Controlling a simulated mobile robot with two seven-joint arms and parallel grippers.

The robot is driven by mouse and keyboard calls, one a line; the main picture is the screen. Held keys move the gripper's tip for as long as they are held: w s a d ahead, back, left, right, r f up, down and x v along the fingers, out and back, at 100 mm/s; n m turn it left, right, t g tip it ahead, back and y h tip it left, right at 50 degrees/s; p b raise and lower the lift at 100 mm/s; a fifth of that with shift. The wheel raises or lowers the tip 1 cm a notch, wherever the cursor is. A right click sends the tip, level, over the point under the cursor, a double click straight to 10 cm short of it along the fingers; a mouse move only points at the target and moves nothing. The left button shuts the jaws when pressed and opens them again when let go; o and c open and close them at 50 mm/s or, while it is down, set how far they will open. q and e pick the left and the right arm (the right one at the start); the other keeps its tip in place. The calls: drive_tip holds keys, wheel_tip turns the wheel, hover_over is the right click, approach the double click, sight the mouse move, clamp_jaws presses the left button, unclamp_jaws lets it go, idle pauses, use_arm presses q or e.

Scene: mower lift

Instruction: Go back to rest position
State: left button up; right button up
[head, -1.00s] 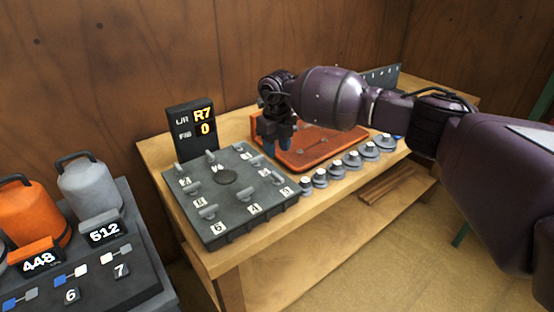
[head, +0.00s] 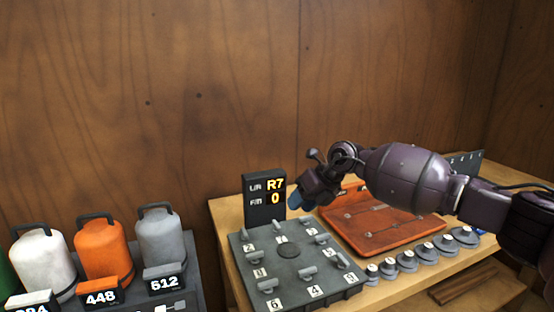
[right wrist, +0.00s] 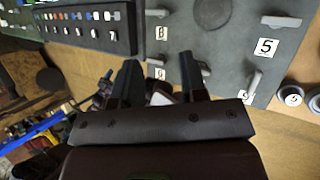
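My right arm reaches in from the right in the head view. Its gripper (head: 300,199) hangs near the back right corner of the grey numbered panel (head: 240,243), by the orange tray, with its blue-grey fingertips pointing left and down. In the right wrist view the two fingers (right wrist: 158,75) stand apart. A pale piece shows behind the gap, and I see nothing clasped. The grey panel with its levers and number tags also fills the top of this view (right wrist: 225,48). My left gripper is not in the head view.
A dark display (head: 264,198) reading R7 and 0 stands behind the panel. The orange tray (head: 400,236) lies to the right, with several grey knobbed weights (head: 426,252) in front. White, orange (head: 101,249) and grey canisters stand at left. A wooden wall closes the back.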

drive_tip(key=s+a+r+m+t+y, duration=0.5)
drive_tip(key=a+r+y, duration=0.3)
drive_tip(key=a+y, duration=0.3)
drive_tip(key=s+d+f+m+t+h, duration=0.5)
drive_tip(key=d+f+m, duration=0.45)
drive_tip(key=m, duration=0.45)
drive_tip(key=s+d+f+m+t+h, duration=0.3)
drive_tip(key=d+f+m+t+h, duration=0.2)
drive_tip(key=d+f+m+h, duration=0.65)
drive_tip(key=s+d+f+m+g+h, duration=0.1)
drive_tip(key=s+d+f+m+g, duration=0.2)
drive_tip(key=s+f, duration=0.7)
drive_tip(key=s+d+f+m+g, duration=0.2)
drive_tip(key=s+d+f+m, duration=0.4)
drive_tip(key=s+f, duration=0.4)
drive_tip(key=s, duration=0.6)
drive_tip(key=shift+s+d+m+g+h, duration=0.25)
drive_tip(key=shift+m+g+h, duration=0.1)
drive_tip(key=shift+g, duration=0.05)
drive_tip(key=shift+w, duration=0.1)
